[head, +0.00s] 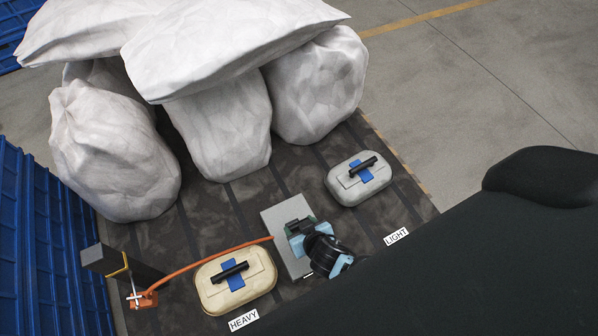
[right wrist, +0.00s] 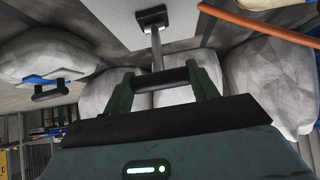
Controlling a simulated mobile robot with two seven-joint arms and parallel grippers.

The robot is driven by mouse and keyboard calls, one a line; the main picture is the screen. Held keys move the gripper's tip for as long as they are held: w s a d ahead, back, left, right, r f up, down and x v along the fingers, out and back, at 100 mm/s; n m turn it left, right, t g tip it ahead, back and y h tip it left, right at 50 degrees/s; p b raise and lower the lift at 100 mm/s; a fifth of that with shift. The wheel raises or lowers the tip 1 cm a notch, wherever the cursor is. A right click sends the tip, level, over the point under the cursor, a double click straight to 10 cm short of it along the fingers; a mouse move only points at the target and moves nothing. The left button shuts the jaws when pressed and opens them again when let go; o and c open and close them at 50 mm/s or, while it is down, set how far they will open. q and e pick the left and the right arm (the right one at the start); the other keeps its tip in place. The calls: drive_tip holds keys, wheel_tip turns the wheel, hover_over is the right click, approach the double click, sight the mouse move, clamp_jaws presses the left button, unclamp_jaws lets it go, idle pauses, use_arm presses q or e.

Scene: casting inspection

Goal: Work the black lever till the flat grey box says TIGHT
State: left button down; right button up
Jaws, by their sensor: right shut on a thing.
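The flat grey box (head: 276,222) lies on the dark platform in the head view, partly hidden by my right gripper (head: 298,232). Its grey face (right wrist: 112,22) also shows in the right wrist view. I cannot read any word on it. The black lever's grip (right wrist: 165,78) lies crosswise between the fingertips of my right gripper (right wrist: 164,84), which is shut on it. A grey rod (right wrist: 156,48) links the grip to a black mount on the box. My left gripper is not in view.
An orange strap (head: 205,259) runs from the box to an orange fitting (head: 142,299) at the left. A cream case (head: 262,279) by the HEAVY label and a grey case (head: 343,190) by the LIGHT label flank the box. White sacks (head: 225,125) stand behind; blue crates (head: 40,240) stand left.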

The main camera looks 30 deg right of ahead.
drive_tip(key=shift+s+f, duration=0.4)
drive_tip(key=shift+s, duration=0.15)
drive_tip(key=o, duration=1.1)
drive_tip(key=shift+o, duration=1.2)
drive_tip(key=shift+w, duration=0.1)
drive_tip(key=shift+o, duration=0.2)
drive_tip(key=shift+w+r, duration=0.1)
drive_tip(key=shift+r, duration=0.05)
drive_tip(key=p+v, duration=0.3)
drive_tip(key=v, duration=0.4)
drive_tip(key=shift+s+r, duration=0.3)
